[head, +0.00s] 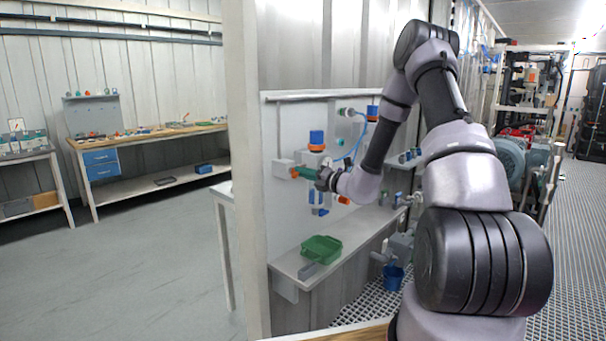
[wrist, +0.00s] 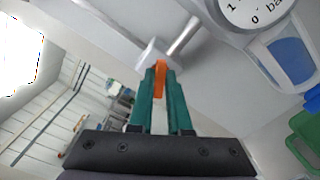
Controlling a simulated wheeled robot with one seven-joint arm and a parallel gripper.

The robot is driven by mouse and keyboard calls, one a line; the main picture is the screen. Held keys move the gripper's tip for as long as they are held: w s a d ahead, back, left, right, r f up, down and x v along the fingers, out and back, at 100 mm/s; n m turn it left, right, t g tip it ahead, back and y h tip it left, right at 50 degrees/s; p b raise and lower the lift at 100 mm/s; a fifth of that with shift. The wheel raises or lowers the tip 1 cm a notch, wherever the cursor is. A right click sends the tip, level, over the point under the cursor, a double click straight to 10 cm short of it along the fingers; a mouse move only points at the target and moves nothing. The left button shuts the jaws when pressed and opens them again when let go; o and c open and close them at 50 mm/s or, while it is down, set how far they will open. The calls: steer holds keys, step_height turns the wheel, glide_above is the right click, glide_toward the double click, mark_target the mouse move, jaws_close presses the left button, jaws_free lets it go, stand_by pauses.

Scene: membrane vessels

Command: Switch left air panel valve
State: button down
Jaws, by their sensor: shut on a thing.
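The left valve of the white air panel (head: 268,125) has a pale block body (head: 283,168) and a small orange handle (head: 294,173). In the wrist view the handle (wrist: 160,68) sits between the tips of my green fingers, and the valve body (wrist: 152,52) is just beyond it. My gripper (head: 298,172), also seen in the wrist view (wrist: 160,78), is shut on the handle. The fingers hide part of the handle.
A gauge (wrist: 258,8) and a blue-fronted unit (wrist: 292,60) are close on the right in the wrist view. A blue-capped regulator (head: 317,139) is above my gripper. Below, a green tray (head: 321,248) rests on a shelf. Open floor (head: 150,270) lies to the left.

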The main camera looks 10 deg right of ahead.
steer(key=m, duration=0.6)
steer(key=shift+f, duration=0.15)
steer(key=shift+m, duration=0.3)
steer(key=c, duration=0.9)
jaws_free()
steer(key=shift+o, duration=0.2)
steer(key=shift+d, duration=0.1)
steer(key=v, duration=1)
steer(key=shift+s+d, duration=0.15)
steer(key=shift+s, duration=0.15)
